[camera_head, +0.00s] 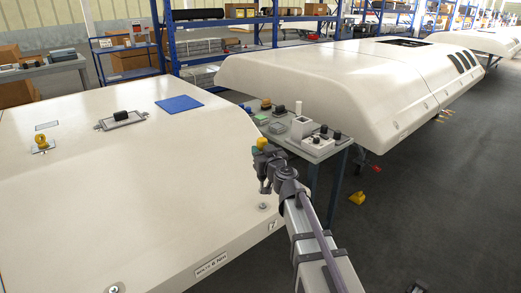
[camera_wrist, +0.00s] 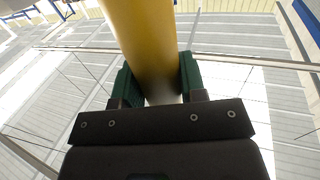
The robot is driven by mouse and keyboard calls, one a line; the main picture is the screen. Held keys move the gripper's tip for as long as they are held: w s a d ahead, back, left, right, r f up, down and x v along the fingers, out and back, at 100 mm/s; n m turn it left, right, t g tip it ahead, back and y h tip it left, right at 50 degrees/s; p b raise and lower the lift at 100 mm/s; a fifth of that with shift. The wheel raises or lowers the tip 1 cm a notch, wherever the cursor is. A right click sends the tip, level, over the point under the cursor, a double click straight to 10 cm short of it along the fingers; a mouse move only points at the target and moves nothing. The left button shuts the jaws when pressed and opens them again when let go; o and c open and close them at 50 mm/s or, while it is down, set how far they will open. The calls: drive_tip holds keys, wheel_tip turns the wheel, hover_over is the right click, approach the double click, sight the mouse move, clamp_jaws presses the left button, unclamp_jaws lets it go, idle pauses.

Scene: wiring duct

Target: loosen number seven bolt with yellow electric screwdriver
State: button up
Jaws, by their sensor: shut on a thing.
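The yellow electric screwdriver (camera_wrist: 143,35) is clamped between the green fingers of my gripper (camera_wrist: 158,82) in the wrist view. In the head view its yellow top (camera_head: 262,143) shows above my gripper (camera_head: 262,157), near the right edge of the large white housing. A bolt (camera_head: 263,206) sits on the housing below and close to my gripper, with a small label that looks like a 7 (camera_head: 272,226) beside it. The screwdriver's lower end points down and appears apart from the bolt, though the exact gap cannot be told.
The white housing (camera_head: 130,180) fills the left, with a second bolt (camera_head: 113,289) at its front edge, a blue pad (camera_head: 179,103), a metal handle plate (camera_head: 122,120) and a yellow knob (camera_head: 41,142). A grey table (camera_head: 310,155) with boxes and buttons stands right behind my gripper.

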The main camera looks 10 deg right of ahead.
drive_tip(key=f+b, duration=0.5)
drive_tip(key=shift+w+d+f, duration=0.2)
drive_tip(key=shift+w+d, duration=0.05)
drive_tip(key=shift+d, duration=0.05)
drive_tip(key=shift+f+b, duration=0.65)
drive_tip(key=shift+b, duration=0.15)
idle(1.3)
drive_tip(key=shift+r+p, duration=0.35)
drive_tip(key=shift+r, duration=0.05)
idle(1.6)
wheel_tip(320, 180, up, 6)
drive_tip(key=p, duration=0.6)
drive_tip(key=shift+f, duration=0.1)
